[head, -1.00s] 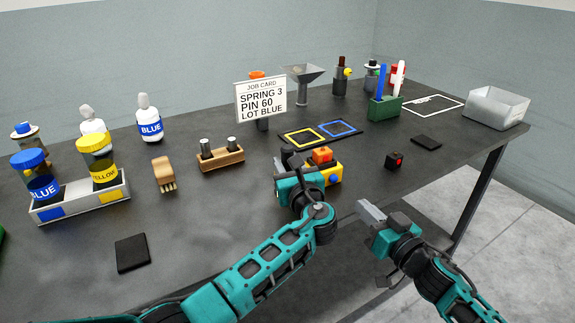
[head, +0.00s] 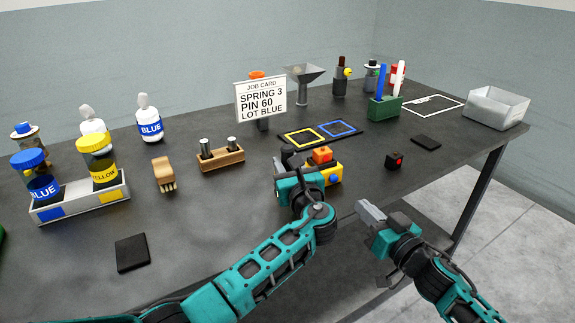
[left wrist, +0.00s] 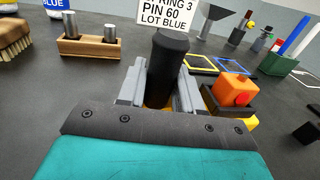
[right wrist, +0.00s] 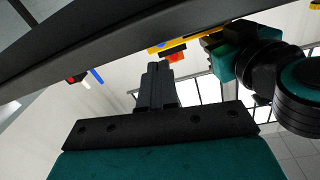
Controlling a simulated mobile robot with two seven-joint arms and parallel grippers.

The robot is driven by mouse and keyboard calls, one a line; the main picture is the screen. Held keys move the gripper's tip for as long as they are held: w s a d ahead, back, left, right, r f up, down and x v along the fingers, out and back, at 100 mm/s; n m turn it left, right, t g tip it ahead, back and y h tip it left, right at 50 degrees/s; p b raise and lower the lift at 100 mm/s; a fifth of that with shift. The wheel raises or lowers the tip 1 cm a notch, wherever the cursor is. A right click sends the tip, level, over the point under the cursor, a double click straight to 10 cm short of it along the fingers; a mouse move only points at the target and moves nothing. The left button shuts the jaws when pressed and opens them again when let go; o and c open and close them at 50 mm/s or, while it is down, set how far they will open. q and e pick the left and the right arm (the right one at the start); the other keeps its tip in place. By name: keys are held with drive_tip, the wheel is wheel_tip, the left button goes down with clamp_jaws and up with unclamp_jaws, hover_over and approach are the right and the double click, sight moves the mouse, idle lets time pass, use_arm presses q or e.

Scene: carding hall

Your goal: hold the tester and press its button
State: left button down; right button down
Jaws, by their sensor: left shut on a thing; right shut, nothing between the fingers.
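The tester (head: 324,168) has a yellow body, an orange block on top and a black upright grip; it is on the dark table near the front edge. A round blue spot shows on its yellow side in the head view. The left wrist view shows the orange block (left wrist: 233,89) with a round red spot, right of the fingers. My left gripper (head: 288,170) is shut around the black grip (left wrist: 166,65). My right gripper (head: 368,211) is shut and empty, apart from the tester, off the table's front edge. In the right wrist view its fingers (right wrist: 155,85) are together below the tester.
A small black cube with a red spot (head: 395,160) sits right of the tester. The job card (head: 261,101), a mat with yellow and blue squares (head: 290,141) and a wooden pin block (head: 220,159) are behind. A green pen holder (head: 384,108) and metal tray (head: 497,107) stand at right.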

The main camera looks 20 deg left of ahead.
sight(334, 179)
drive_tip(key=shift+s+d+r+m+g+h, duration=0.1)
drive_tip(key=shift+s+m+g+h, duration=0.3)
drive_tip(key=shift+h, duration=1)
drive_tip(key=shift+s+d+m+g+h, duration=0.15)
drive_tip(key=shift+m+h, duration=0.5)
drive_tip(key=shift+h, duration=0.75)
drive_tip(key=shift+s+d+r+m+g+h, duration=0.2)
drive_tip(key=shift+m+h, duration=0.35)
drive_tip(key=shift+h, duration=0.85)
drive_tip(key=shift+w+a+f, duration=0.1)
drive_tip(key=shift+a+f, duration=0.05)
drive_tip(key=shift+w+a, duration=3.05)
drive_tip(key=shift+w, duration=0.1)
drive_tip(key=shift+a, duration=0.1)
drive_tip(key=shift+w+a, duration=0.2)
drive_tip(key=shift+w, duration=0.1)
